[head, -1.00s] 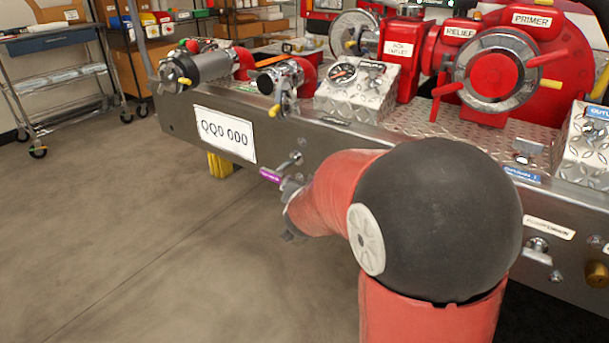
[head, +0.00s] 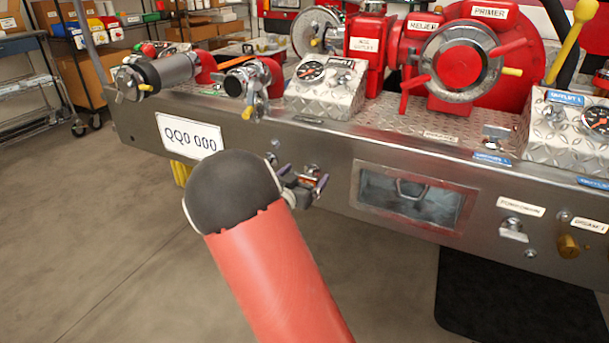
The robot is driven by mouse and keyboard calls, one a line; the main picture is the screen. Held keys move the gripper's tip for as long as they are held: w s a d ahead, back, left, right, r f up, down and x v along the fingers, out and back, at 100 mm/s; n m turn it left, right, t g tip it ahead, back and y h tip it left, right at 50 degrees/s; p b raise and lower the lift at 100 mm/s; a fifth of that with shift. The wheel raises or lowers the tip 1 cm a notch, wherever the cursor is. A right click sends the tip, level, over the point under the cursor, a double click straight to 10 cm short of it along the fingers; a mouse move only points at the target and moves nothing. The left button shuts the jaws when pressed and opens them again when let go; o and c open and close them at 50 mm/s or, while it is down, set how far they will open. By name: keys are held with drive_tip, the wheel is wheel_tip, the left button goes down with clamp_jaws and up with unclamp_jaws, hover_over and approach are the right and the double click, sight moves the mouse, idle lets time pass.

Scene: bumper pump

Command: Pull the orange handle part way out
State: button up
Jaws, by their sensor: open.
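My gripper (head: 318,186) is open at the front face of the steel bumper (head: 140,138), left of its recessed window. The fingers show purple edges. A small orange handle (head: 307,179) shows between and behind the fingers, close to the bumper face. It is mostly hidden by the gripper, and I cannot tell whether the fingers touch it. My red arm with its black joint comes up from below and covers the bumper to the gripper's left.
Pump controls with red valves, a primer wheel (head: 462,62) and gauges sit on top of the bumper. A drain knob (head: 512,229) and a brass fitting (head: 567,245) stick out at the right. The floor (head: 110,240) at left is clear; a black mat (head: 520,300) lies at right.

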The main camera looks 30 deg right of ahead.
drive_tip(key=shift+w+d, duration=0.2)
drive_tip(key=shift+d, duration=0.1)
drive_tip(key=c, duration=1.4)
drive_tip(key=shift+v, duration=1.55)
drive_tip(key=o, duration=1.4)
